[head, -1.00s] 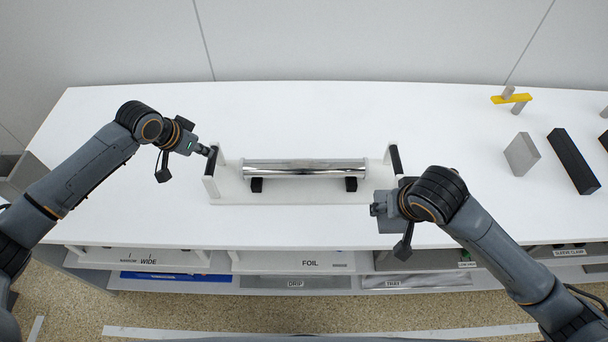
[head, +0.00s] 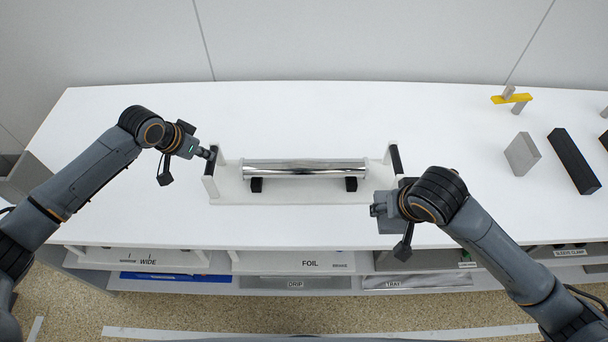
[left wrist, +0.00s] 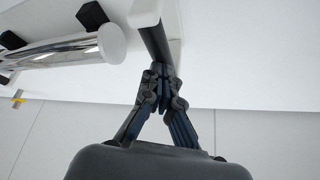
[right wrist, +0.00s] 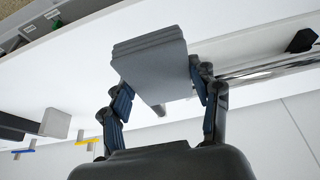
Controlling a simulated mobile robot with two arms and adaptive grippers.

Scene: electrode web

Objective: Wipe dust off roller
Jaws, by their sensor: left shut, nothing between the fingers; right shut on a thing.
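A shiny metal roller (head: 305,171) lies level in a white stand (head: 290,196) with black-topped end plates. No dust can be made out on it at this size. My left gripper (head: 210,153) is at the stand's left end plate. In the left wrist view its fingers (left wrist: 163,75) are shut, empty, right by the black bar (left wrist: 153,38); whether they touch it I cannot tell. My right gripper (right wrist: 163,95) is shut on a grey layered pad (right wrist: 150,57). The pad is near the stand's right front corner, apart from the roller.
At the right of the white table (head: 330,228) stand a grey block (head: 522,154), a black block (head: 573,161) and a yellow piece with grey pegs (head: 511,99). Labelled shelves (head: 310,264) run under the front edge. The table behind the stand is clear.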

